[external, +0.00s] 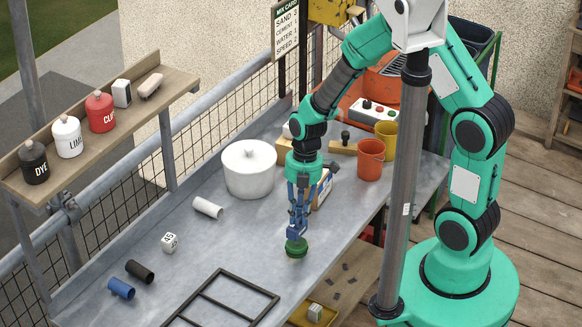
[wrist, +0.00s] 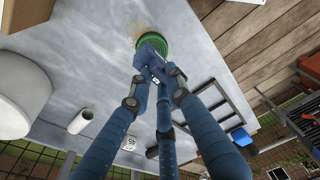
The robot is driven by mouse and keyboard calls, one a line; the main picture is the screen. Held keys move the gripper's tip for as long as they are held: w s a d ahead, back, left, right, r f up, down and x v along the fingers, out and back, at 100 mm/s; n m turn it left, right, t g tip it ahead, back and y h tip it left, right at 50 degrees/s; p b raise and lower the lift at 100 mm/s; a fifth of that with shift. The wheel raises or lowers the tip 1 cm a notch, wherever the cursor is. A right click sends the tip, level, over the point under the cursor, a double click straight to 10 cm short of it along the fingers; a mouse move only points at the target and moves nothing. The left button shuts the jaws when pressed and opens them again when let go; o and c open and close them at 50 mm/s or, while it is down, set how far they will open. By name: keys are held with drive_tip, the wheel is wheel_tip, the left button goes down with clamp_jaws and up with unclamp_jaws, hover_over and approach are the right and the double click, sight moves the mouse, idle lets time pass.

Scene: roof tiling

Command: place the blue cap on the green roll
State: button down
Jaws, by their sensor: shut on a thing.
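A small blue piece, which I take for the blue cap (external: 296,232), is at my fingertips; it also shows in the wrist view (wrist: 151,42). My gripper (external: 297,229) points down over the bench with its blue fingers drawn together on this piece. The short green roll (external: 297,247) is directly below it, near the bench's front edge. In the wrist view the green roll (wrist: 154,37) shows as a ridged green rim partly hidden by the blue piece. I cannot tell whether the two are touching or a thin gap remains.
A white lidded pot (external: 249,168), a white roll (external: 208,207) and a numbered die (external: 170,242) are to the left. A dark frame (external: 224,300) lies in front. Orange (external: 371,160) and yellow (external: 386,141) buckets stand behind.

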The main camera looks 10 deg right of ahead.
sight(299, 223)
idle(0.3)
drive_tip(key=shift+f, duration=1.75)
drive_tip(key=shift+f+b, duration=0.2)
drive_tip(key=shift+b, duration=0.3)
drive_tip(key=c, duration=1.6)
unclamp_jaws()
drive_tip(key=shift+c, duration=0.2)
drive_tip(key=shift+r, duration=0.2)
wheel_tip(299, 223, up, 12)
drive_tip(key=w+d+p, duration=0.1)
drive_tip(key=p, duration=0.1)
drive_tip(key=shift+w, duration=0.2)
drive_tip(key=shift+d, duration=0.1)
